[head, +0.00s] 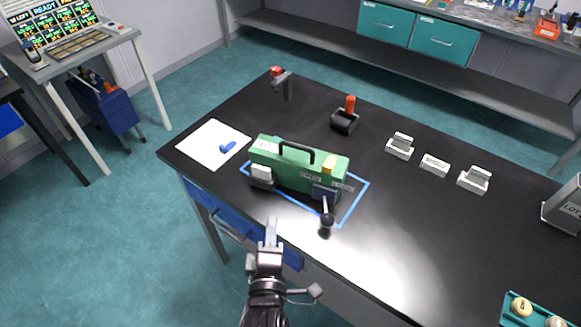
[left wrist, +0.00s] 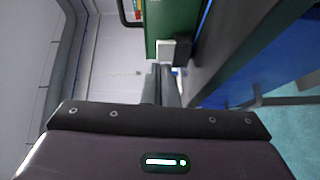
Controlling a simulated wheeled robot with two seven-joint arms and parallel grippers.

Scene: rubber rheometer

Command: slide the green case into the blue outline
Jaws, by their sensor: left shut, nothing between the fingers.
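The green case (head: 290,170) with a black top handle stands upright on the black table. It also shows at the top of the left wrist view (left wrist: 165,22). The blue outline (head: 352,203) lies under and around it. Its front and right lines show, with bare table inside them at the right; the case hides much of the back and left. A lever with a black knob (head: 327,219) sticks out at the case's front right. My left gripper (head: 271,230) is shut and empty, in front of the case near the table's front edge, seemingly apart from it. My right gripper is out of view.
White paper with a blue object (head: 228,147) lies left of the case. A red-topped post (head: 283,82) and an orange-handled device (head: 346,115) stand behind. Several small white holders (head: 434,165) sit right. The table front right of the outline is clear.

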